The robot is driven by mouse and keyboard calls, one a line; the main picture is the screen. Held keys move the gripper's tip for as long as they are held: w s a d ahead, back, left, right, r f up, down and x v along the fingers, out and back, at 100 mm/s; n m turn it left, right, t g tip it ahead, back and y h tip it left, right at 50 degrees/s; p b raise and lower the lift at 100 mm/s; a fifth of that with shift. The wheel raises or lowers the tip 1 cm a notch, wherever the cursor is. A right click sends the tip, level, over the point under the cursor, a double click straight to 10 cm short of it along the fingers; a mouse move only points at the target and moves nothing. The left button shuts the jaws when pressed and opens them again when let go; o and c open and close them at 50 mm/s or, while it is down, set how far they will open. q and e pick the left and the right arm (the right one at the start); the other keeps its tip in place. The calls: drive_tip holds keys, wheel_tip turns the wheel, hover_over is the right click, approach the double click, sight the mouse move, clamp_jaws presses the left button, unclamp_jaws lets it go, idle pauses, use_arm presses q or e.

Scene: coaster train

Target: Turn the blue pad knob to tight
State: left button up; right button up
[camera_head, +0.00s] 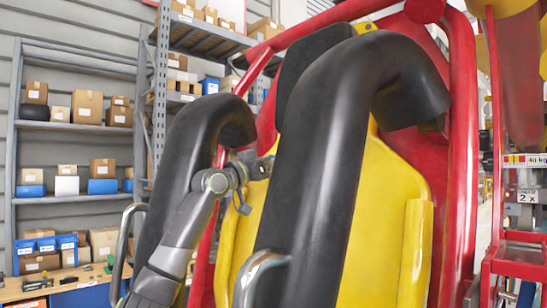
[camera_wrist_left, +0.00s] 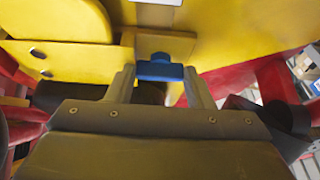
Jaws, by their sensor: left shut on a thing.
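The blue pad knob (camera_wrist_left: 160,71) shows in the left wrist view as a short blue bar on a yellow mounting plate (camera_wrist_left: 163,43). My left gripper (camera_wrist_left: 159,72) has one finger at each end of the knob and is shut on it. The bar lies about level across the view. In the head view my left arm reaches between two black padded restraints toward the yellow seat (camera_head: 393,190). The knob and fingertips are hidden there by the right-hand black restraint (camera_head: 325,150). No tight mark can be read. My right gripper is not in view.
The left-hand black restraint (camera_head: 186,150) stands close to my left arm. Red frame tubes (camera_head: 463,130) surround the seat. A metal grab handle (camera_head: 122,250) is at lower left. Shelves with boxes (camera_head: 88,107) and a wooden bench (camera_head: 50,287) stand behind.

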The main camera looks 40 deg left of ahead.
use_arm(q)
drive_tip(key=shift+f, duration=0.1)
idle(0.4)
drive_tip(key=o, duration=0.6)
drive_tip(key=shift+o, duration=0.6)
